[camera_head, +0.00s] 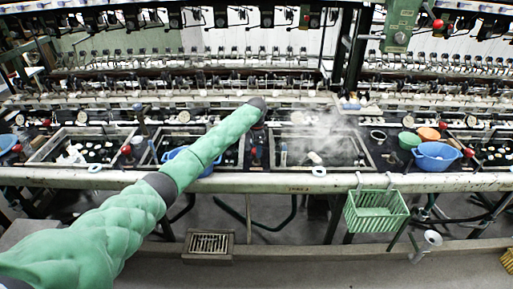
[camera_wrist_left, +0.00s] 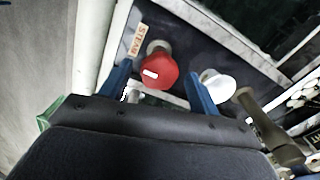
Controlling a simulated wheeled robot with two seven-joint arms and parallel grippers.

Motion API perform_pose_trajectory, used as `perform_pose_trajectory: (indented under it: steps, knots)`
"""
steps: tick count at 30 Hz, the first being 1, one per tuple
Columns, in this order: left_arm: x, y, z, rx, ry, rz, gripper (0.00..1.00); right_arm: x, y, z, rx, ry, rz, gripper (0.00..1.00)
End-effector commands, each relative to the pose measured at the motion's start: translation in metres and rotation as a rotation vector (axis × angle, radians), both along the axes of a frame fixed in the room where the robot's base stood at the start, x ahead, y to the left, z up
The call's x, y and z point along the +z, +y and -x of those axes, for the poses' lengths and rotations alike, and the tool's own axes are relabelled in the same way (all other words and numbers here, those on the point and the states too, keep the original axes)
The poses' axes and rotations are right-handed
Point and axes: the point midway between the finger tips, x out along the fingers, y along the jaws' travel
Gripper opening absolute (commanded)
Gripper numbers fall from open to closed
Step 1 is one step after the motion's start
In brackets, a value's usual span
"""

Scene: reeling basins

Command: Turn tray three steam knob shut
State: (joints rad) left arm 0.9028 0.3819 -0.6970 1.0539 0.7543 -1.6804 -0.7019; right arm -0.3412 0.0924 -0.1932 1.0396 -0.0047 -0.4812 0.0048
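A red round knob (camera_wrist_left: 158,74) with a white mark on top shows in the left wrist view, beside a small STEAM label (camera_wrist_left: 138,40) on the dark panel. My left gripper (camera_wrist_left: 158,68) is open, with one blue finger on each side of the knob. I cannot tell whether the fingers touch it. In the head view my green-sleeved left arm reaches from lower left to the bench, its dark wrist end hiding the fingers. Steam rises from the basin (camera_head: 362,160) right of that wrist. My right gripper is not in view.
A white round knob (camera_wrist_left: 218,86) stands close to the right finger in the wrist view. A blue bowl (camera_head: 436,156) is on the bench at right. A green basket (camera_head: 376,212) hangs from the front rail (camera_head: 300,183). The reeling machinery runs across the back.

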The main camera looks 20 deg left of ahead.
Motion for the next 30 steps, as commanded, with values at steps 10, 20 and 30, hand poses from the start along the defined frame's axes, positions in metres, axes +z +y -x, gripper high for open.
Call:
perform_pose_trajectory:
  steps: [10,20,30]
  knots:
    - [0.012,0.0,-0.001,0.0,-0.001,0.0,0.62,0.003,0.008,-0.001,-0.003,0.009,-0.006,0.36]
    - [0.056,0.0,-0.001,0.0,-0.001,0.001,0.62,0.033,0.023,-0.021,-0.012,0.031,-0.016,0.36]
    - [0.077,0.0,0.0,0.0,0.0,0.0,0.62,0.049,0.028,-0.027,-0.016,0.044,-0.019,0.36]
